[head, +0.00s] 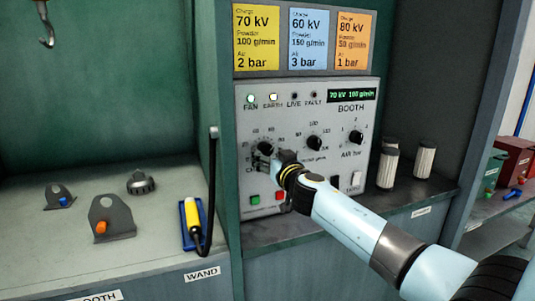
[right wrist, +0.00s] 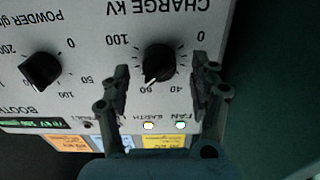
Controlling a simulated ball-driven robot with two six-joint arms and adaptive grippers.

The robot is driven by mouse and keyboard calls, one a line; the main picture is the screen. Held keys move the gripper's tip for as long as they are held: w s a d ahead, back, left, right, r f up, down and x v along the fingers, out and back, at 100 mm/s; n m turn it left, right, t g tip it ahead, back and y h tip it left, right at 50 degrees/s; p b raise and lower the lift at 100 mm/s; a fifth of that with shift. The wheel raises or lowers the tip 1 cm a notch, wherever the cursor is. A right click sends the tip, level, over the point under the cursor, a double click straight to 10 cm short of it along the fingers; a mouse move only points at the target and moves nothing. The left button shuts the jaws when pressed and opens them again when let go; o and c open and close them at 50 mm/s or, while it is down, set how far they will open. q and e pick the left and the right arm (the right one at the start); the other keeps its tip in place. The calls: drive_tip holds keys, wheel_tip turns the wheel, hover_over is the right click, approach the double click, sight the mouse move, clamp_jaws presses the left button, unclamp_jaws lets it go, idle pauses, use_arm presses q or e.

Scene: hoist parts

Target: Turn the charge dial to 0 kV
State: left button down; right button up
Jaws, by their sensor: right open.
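The charge dial (head: 265,148) is a black knob at the left of the booth's grey control panel (head: 300,205). In the right wrist view the charge dial (right wrist: 158,61) appears upside down, with its pointer near the 60 mark. The panel display (head: 352,95) reads 70 kV 100 g/min. My right gripper (head: 273,161) is in front of the dial, partly hiding its lower side. In the right wrist view the right gripper (right wrist: 162,78) is open, one finger on each side of the dial, with gaps showing. My left gripper is not in view.
The powder dial (head: 313,143) and air dial (head: 355,137) sit right of the charge dial. Green button (head: 254,200) and red button (head: 280,195) lie below. White cylinders (head: 387,167) stand at right.

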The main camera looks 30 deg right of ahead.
drive_tip(key=shift+x, duration=1.05)
drive_tip(key=shift+c, duration=0.3)
drive_tip(key=c, duration=1.1)
